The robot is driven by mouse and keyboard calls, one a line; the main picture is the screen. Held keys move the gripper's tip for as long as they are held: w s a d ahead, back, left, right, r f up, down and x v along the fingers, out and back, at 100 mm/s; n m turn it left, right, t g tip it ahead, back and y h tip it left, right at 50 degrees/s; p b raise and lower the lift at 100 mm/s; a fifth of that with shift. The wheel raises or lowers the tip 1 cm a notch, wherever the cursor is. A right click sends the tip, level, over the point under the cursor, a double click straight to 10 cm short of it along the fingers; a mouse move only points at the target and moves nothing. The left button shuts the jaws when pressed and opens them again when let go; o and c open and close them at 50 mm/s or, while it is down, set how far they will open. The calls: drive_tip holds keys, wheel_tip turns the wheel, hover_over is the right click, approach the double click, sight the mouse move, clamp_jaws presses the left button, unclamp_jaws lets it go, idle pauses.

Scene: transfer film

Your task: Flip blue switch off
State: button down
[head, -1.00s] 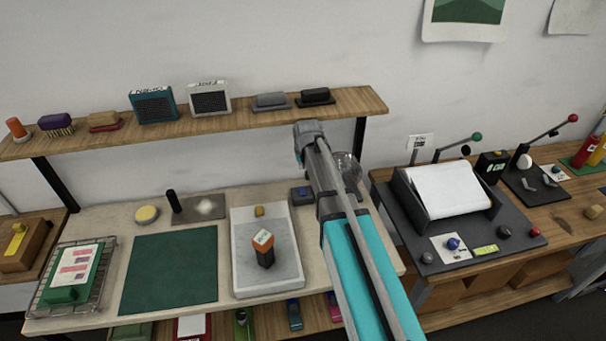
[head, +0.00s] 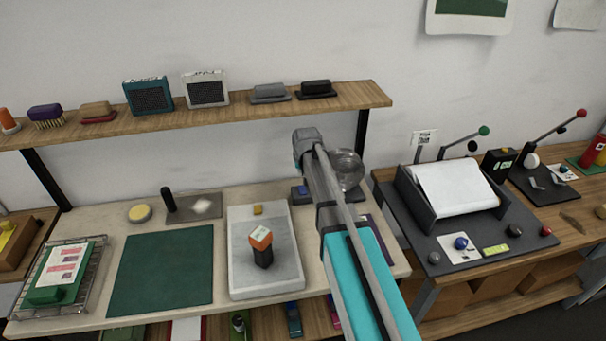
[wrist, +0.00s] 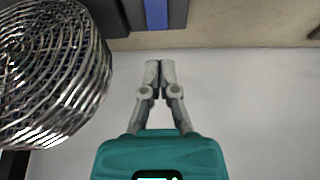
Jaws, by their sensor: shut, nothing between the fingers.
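A small dark box with a blue top (head: 301,191), which looks like the blue switch, sits at the back of the pale bench, partly covered by my arm in the head view. In the wrist view a dark block with a blue stripe (wrist: 156,14) shows at the top edge, cut off by the frame. My gripper (wrist: 159,66) is shut and empty, its tips below that block in the picture and apart from it. In the head view my gripper's fingers are hidden behind my arm. I cannot tell the switch's position.
A round wire object (wrist: 50,72) fills the left of the wrist view, close beside my gripper; in the head view a shiny round thing (head: 348,168) stands by my arm. A shelf (head: 200,112) runs above the bench. A tray (head: 268,284) holds an orange-and-black block (head: 261,250).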

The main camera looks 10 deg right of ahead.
sight(301, 186)
drive_tip(key=b+x, duration=0.2)
drive_tip(key=x, duration=0.1)
drive_tip(key=shift+f+b, duration=0.15)
drive_tip(key=shift+b, duration=0.15)
drive_tip(key=shift+s+b+x, duration=0.2)
drive_tip(key=shift+b+x, duration=0.6)
drive_tip(key=shift+b, duration=0.05)
drive_tip(key=shift+s+b+x, duration=0.15)
drive_tip(key=shift+b+x, duration=0.7)
drive_tip(key=shift+f, duration=0.15)
